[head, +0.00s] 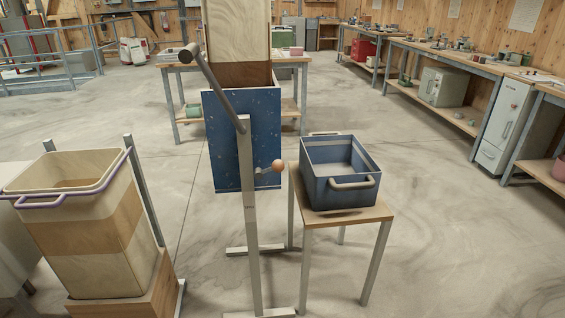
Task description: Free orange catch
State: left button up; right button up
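The orange catch (278,166) is a small round orange knob on a short grey metal piece. It sits low on the right side of the upright grey post (249,215), in front of the blue speckled panel (228,140). A dark grey lever (215,80) with a thick cylindrical handle rises from the post's top towards the upper left. A tall wooden box (237,30) stands above and behind the panel. Whether the catch is engaged cannot be told. Neither of my grippers shows in the head view.
A blue bin (340,172) with handles stands on a small wooden-topped table (350,212) right of the post, close to the catch. A tall wooden container (80,225) with a purple-and-white rim stands at left. Workbenches (450,62) line the right wall. Concrete floor between is open.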

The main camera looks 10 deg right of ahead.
aim_at(278, 165)
jog(key=k, duration=0.65)
jog(key=u, duration=0.6)
jog(key=i, duration=1.5)
jog(key=z, duration=0.65)
